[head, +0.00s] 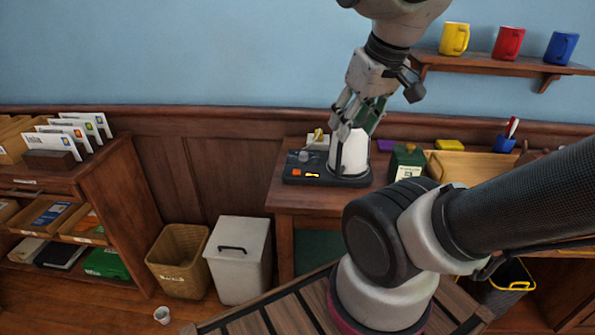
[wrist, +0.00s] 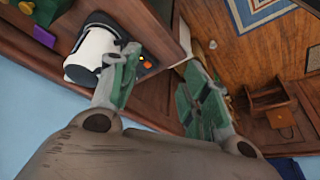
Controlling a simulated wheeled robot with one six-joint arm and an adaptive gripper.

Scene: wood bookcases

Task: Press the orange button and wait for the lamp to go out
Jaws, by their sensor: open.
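A black device (head: 330,181) with a white cylinder (head: 352,153) on it stands on the wooden desk. On its front left are a small orange button (head: 297,172) and a bright yellow patch (head: 312,175) that looks lit; I cannot tell for sure that this is the lamp. In the wrist view, the white cylinder (wrist: 92,48) is partly behind one green finger, with small orange and yellow spots beside it. My gripper (head: 357,118) is open and empty, above or in front of the cylinder's top in the head view, up and right of the button. Contact cannot be told.
A dark green box (head: 407,160) and a wooden tray (head: 470,166) stand right of the device. A wall shelf (head: 500,64) with mugs is at upper right. A white bin (head: 239,262) and a wicker basket (head: 178,262) stand left of the desk (head: 285,201).

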